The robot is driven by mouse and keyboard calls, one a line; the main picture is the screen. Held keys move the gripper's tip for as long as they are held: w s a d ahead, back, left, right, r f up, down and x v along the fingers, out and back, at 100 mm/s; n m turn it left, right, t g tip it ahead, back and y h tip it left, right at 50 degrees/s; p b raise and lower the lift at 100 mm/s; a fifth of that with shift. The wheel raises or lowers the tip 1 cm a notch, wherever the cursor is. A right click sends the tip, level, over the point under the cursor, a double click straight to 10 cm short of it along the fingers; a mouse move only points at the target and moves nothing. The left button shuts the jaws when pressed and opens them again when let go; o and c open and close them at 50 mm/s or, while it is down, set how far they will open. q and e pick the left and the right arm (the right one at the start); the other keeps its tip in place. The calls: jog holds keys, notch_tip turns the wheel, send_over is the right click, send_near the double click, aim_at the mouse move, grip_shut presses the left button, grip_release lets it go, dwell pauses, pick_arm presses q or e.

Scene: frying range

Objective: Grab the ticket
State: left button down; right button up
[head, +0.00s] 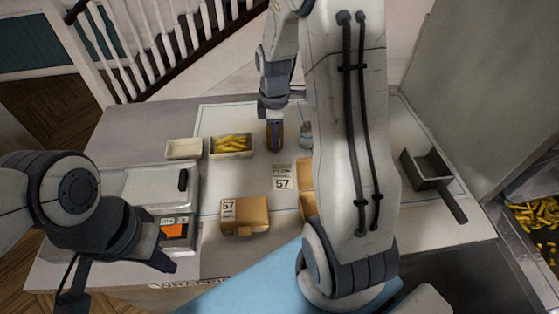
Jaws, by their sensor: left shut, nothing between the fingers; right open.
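A white ticket (282,178) printed with 57 lies on the pale mat in the middle of the counter. A brown box (250,215), nearer to me and to the left, also bears a white 57 label (228,208). My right gripper (275,146) is open and points down at an amber bottle or jar, beyond the ticket; I cannot tell whether they touch. My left gripper (163,263) is shut and empty at the front left, beside a dark unit with an orange panel (174,230), well away from the ticket.
A tray of fries (231,145) and an empty tray (184,149) stand at the back left. A small clear bottle (306,134) stands near my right arm, which partly hides a second brown box (307,190).

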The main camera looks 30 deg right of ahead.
aim_at(282, 164)
jog(key=f, duration=0.1)
jog(key=d+f, duration=0.1)
jog(key=f, duration=0.1)
jog(key=d+f+p, duration=0.1)
jog(key=f, duration=0.1)
jog(key=f+p, duration=0.2)
jog(key=f, duration=0.3)
jog(key=shift+s, duration=0.2)
jog(key=shift+f, duration=0.4)
jog(key=shift+c, duration=0.3)
grip_shut()
